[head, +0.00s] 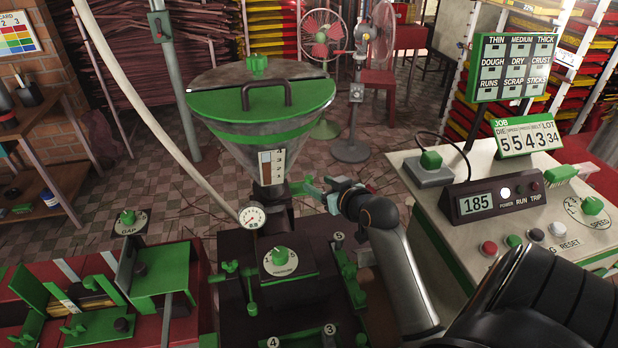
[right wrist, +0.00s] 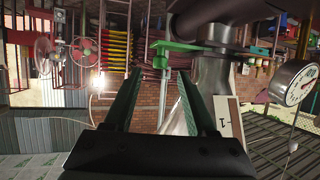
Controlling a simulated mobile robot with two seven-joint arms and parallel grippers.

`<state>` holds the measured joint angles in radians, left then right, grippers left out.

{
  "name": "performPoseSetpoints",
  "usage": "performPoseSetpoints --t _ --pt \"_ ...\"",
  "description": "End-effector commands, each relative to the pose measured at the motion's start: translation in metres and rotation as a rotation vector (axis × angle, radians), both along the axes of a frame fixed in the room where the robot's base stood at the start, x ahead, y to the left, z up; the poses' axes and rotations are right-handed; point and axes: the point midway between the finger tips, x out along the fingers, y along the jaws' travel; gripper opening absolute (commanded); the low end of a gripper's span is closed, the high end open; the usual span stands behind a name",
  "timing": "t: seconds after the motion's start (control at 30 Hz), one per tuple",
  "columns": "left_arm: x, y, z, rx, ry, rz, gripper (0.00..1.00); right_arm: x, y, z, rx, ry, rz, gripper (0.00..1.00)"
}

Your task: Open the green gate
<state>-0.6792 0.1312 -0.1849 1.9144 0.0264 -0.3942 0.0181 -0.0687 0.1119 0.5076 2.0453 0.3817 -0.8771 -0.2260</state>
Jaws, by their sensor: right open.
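The green gate (head: 299,188) is a small green plate with a handle at the neck of the hopper (head: 245,155), just below its level scale. In the right wrist view the green gate (right wrist: 200,48) is a flat bar with a crosspiece, just beyond the fingertips. My right gripper (head: 318,189) reaches in from the right beside the gate. In the right wrist view the gripper (right wrist: 158,75) shows two fingers apart with nothing held between them. Whether a finger touches the gate I cannot tell. My left gripper is not in view.
A pressure gauge (head: 252,216) sits left of the hopper neck. A control console (head: 480,200) is at the right. A green-framed tray bench (head: 90,300) is at the lower left.

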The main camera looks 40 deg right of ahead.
Motion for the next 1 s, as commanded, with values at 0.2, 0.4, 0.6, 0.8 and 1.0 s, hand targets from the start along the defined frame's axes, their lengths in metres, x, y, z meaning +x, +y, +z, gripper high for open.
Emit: performPoseSetpoints --t 0.2,0.4,0.6,0.8,1.0 --pt "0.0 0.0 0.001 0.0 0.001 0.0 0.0 0.034 -0.008 -0.014 0.0 0.0 0.0 0.56" --pt "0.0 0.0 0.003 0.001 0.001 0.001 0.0 0.051 -0.013 -0.021 -0.001 0.001 0.0 0.56" --pt "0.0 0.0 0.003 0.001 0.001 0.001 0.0 0.057 -0.014 -0.024 -0.001 0.0 0.0 0.56" --pt "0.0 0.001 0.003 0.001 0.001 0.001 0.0 0.057 -0.014 -0.024 -0.002 0.0 0.001 0.56" --pt "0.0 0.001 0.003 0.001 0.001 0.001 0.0 0.057 -0.014 -0.024 -0.001 0.0 0.0 0.37"
